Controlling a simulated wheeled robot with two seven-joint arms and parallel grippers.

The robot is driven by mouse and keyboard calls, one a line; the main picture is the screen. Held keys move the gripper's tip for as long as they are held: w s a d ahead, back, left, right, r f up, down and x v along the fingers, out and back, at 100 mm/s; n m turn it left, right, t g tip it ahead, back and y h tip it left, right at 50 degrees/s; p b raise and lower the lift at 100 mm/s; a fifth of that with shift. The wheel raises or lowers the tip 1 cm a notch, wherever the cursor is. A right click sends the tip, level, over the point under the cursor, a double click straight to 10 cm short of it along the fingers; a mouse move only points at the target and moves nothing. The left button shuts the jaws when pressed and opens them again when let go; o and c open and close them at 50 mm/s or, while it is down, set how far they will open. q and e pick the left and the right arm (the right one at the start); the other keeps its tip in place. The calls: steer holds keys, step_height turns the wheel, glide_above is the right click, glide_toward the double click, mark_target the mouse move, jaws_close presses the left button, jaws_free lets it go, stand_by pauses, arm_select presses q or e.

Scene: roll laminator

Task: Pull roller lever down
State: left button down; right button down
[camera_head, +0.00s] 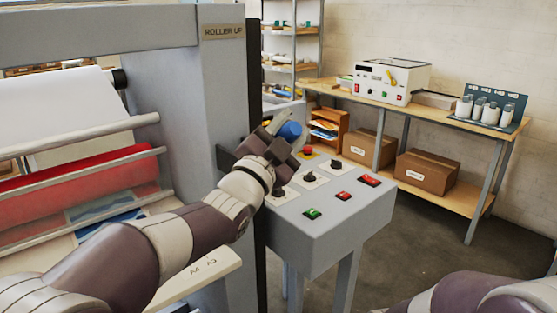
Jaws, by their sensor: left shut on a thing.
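The roller lever shows as a blue knob (290,131) at the side of the grey laminator frame (203,100), below a "ROLLER UP" label (222,32). My left gripper (283,144) is at the lever, just below and left of the knob, and is shut on the lever. The gripper and wrist hide the lever's shaft and the exact contact. My right arm shows only as a link at the bottom right corner. Its gripper is out of view.
A grey control panel (345,217) with green, red and black switches stands right below the left gripper. The red roller (80,185) is at left. A workbench (440,112) with a white device (392,80) and cardboard boxes (425,172) stands behind. Open floor lies at right.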

arm_select(q)
step_height(320, 180, down, 6)
steer(key=s+d+m+g+h+b, duration=0.2)
steer(key=m+h+b, duration=0.2)
steer(key=m+b, duration=0.3)
steer(key=shift+s+m+b, duration=0.25)
steer(key=shift+m+b, duration=0.15)
steer(key=shift+b, duration=1.5)
steer(key=c, duration=0.8)
jaws_free()
steer(key=shift+o, duration=0.2)
steer(key=shift+a, duration=0.1)
steer(key=b+v, duration=0.2)
steer(key=v, duration=1)
steer(key=shift+s+a+b, duration=0.2)
steer(key=shift+b, duration=0.15)
